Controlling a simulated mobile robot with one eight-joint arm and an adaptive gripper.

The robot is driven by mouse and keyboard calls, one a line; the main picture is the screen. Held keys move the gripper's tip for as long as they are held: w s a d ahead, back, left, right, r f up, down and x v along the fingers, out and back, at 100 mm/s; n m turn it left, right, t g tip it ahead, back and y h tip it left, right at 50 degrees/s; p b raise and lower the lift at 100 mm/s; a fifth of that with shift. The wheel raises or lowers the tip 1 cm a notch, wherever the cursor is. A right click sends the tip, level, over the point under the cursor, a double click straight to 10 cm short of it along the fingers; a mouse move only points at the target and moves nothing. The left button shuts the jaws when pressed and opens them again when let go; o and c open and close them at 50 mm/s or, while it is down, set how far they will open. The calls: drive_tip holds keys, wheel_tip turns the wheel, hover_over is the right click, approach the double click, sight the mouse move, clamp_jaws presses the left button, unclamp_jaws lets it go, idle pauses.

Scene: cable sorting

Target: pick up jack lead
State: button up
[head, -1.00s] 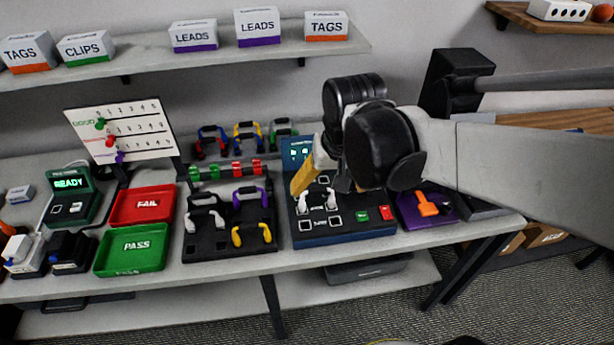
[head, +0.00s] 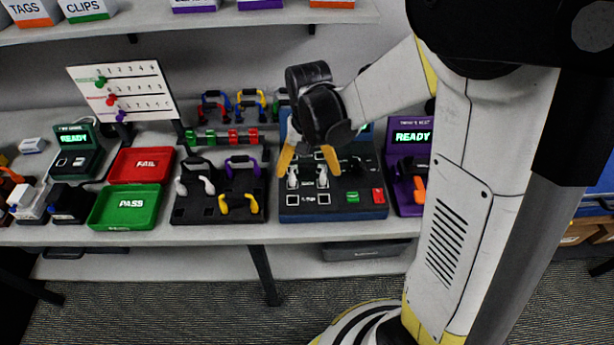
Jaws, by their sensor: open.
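My gripper (head: 308,165) is open, its two yellow fingers pointing down over the dark blue panel (head: 333,212). Two white upright plug-like pieces stand on this panel, a left one (head: 292,180) and a right one (head: 322,178), just below or between the fingers; I cannot tell whether the fingers touch them. Several short leads lie in a black tray (head: 180,217) to the left: a white-ended one (head: 208,186), a purple one (head: 240,162) and a yellow one (head: 239,206) among them. I cannot tell which piece is the jack lead.
A red FAIL tray (head: 146,165) and a green PASS tray (head: 127,207) stand left of the black tray. A rack (head: 222,137) with red and green pieces is behind it. A purple tester (head: 408,150) reading READY stands right of the panel, partly behind my arm.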

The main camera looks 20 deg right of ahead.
sight(308, 186)
drive_tip(key=f+b, duration=0.1)
drive_tip(key=f, duration=0.3)
drive_tip(key=shift+w+f+b, duration=0.2)
drive_tip(key=shift+f+b, duration=0.1)
drive_tip(key=shift+b, duration=0.1)
drive_tip(key=shift+r, duration=0.1)
drive_tip(key=c, duration=1.2)
drive_tip(key=shift+o, duration=0.2)
drive_tip(key=shift+r+p, duration=0.35)
drive_tip(key=shift+r, duration=0.2)
drive_tip(key=r, duration=0.1)
drive_tip(key=r+p, duration=0.1)
drive_tip(key=s+r+p, duration=0.1)
drive_tip(key=r, duration=0.1)
drive_tip(key=shift+d, duration=0.4)
drive_tip(key=s+d+r+p, duration=0.5)
drive_tip(key=s+d+r, duration=0.1)
drive_tip(key=s+r, duration=0.2)
drive_tip(key=shift+s+r, duration=0.3)
drive_tip(key=shift+r, duration=0.15)
drive_tip(key=shift+f, duration=0.1)
